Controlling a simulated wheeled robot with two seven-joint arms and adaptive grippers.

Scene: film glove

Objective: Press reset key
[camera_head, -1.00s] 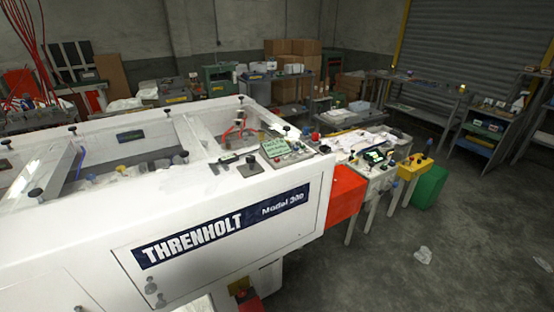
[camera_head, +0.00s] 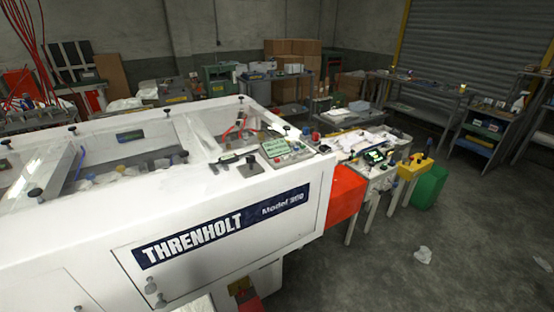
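A white machine (camera_head: 100,240) marked THRENHOLT fills the left and middle of the head view. A control panel (camera_head: 287,149) with a green screen and small keys sits on its top near the right end. A red knob (camera_head: 315,136) stands just past the panel. A small black device (camera_head: 251,166) lies on the top to the left of the panel. The reset key is too small to make out among the keys. Neither of my grippers shows in the view.
A red box (camera_head: 345,196) and a small table (camera_head: 372,178) with parts on it adjoin the machine's right end. A yellow block (camera_head: 415,166) and a green bin (camera_head: 430,187) stand farther right.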

